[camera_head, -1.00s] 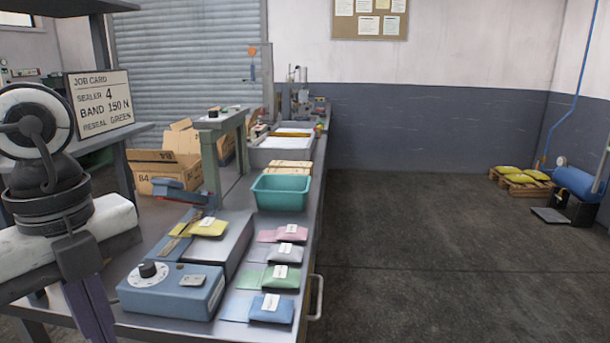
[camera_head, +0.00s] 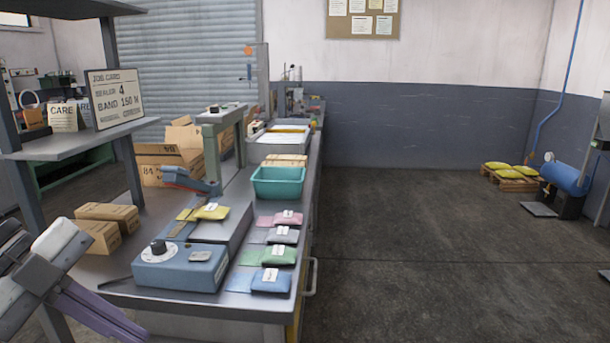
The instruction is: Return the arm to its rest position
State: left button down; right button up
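My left arm is in the lower left corner of the head view, with a white and grey link. My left gripper (camera_head: 100,312) has purple fingers that slant down to the right, low in front of the bench's near left end. The two fingers lie side by side in this view with no clear gap, and I cannot tell whether they are open or shut. I see nothing held in them. My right arm and gripper are out of view.
The bench (camera_head: 215,305) holds a blue sealer box (camera_head: 180,268), a teal bin (camera_head: 278,183), a yellow pouch (camera_head: 212,212) and several coloured pouches at its right edge. Brown cartons (camera_head: 97,237) and a shelf with a job card (camera_head: 117,97) are left.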

pick_arm(q)
jog(key=w+a+f+n+t+h, duration=0.3)
jog(key=w+a+f+n+t, duration=0.2)
jog(key=a+f+n+t, duration=0.4)
jog(key=s+a+f+n+t+y, duration=0.1)
jog(key=s+f+n+t+y, duration=0.2)
jog(key=f, duration=0.6)
jog(key=s+f+n+y, duration=0.2)
jog(key=f+n+y, duration=0.25)
jog(key=f, duration=0.45)
jog(key=s+d+f+n+g, duration=0.5)
jog(key=s+d+f, duration=0.7)
jog(key=d+f, duration=0.3)
jog(key=shift+s+d+y, duration=0.2)
jog(key=shift+d+y, duration=0.15)
jog(key=shift+d, duration=0.35)
